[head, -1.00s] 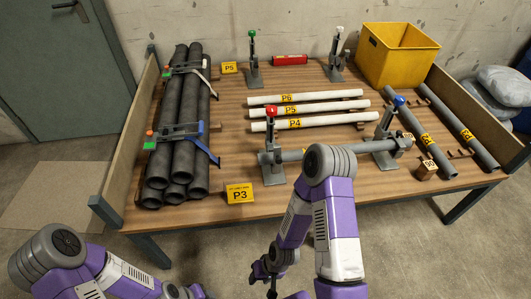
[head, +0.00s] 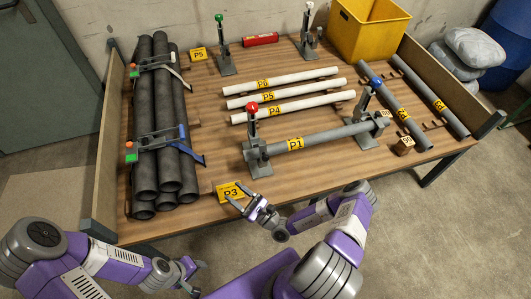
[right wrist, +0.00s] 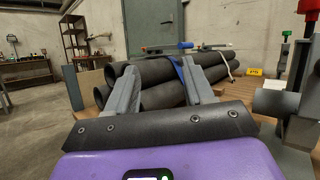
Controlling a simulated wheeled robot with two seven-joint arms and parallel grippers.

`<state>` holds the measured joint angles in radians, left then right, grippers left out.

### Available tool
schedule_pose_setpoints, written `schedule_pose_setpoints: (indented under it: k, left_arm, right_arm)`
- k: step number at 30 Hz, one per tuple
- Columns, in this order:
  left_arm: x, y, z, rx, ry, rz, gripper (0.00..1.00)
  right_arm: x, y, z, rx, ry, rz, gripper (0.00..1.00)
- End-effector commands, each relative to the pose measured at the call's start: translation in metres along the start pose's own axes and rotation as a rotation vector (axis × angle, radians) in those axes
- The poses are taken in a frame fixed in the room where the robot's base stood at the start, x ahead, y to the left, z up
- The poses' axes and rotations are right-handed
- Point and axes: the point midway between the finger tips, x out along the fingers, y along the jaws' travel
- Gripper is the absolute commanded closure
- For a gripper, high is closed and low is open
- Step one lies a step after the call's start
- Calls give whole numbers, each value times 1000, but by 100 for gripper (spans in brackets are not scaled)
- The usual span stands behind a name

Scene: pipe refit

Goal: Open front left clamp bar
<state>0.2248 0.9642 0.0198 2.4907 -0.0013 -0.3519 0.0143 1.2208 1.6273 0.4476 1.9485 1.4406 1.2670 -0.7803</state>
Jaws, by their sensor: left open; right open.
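The front left clamp (head: 257,155) is a grey stand with a red knob (head: 252,108) on an upright lever. A grey pipe labelled P1 (head: 320,138) lies through it to the front right clamp (head: 365,130), which has a blue knob. My right gripper (head: 240,202) is open and empty at the table's front edge, over the P3 sign, below left of the red-knobbed clamp. In the right wrist view its two fingers (right wrist: 160,85) are apart, and the red knob (right wrist: 310,6) is at the right edge. My left gripper (head: 198,277) is open, low in front of the table.
Dark pipes (head: 157,130) lie strapped in a stack at the left. White pipes (head: 285,95) lie behind P1. Two back clamps, green-knobbed (head: 222,45) and white-knobbed (head: 308,32), stand behind. A yellow bin (head: 368,32) is at the back right. The P3 sign (head: 230,190) stands at the front.

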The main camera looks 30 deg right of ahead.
Motion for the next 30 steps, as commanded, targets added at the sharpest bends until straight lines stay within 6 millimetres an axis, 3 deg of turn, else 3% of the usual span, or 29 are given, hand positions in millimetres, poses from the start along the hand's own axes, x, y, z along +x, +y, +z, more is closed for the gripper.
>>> schedule_pose_setpoints:
  k: [1, 3, 7, 11, 21, 30]
  left_arm:
    - [-7, 3, 0, 0, 0, 0, 57]
    - [-10, 4, 0, 0, 0, 0, 57]
    - [-13, 5, 1, 0, 0, 0, 57]
    - [-12, 5, 1, 0, 0, 0, 57]
    - [-6, 2, 0, 0, 0, 0, 57]
    - [-5, 2, 0, 0, 0, 0, 57]
  right_arm:
    - [-9, -38, -1, -29, 4, -180, 48]
    - [-26, -78, -4, -74, 12, -375, 48]
    - [-53, -120, -7, -134, 32, -595, 48]
    - [-57, -136, -7, -156, 38, -660, 48]
    - [-16, -166, -7, -156, 36, -655, 48]
    - [-2, -176, -6, -153, 38, -654, 48]
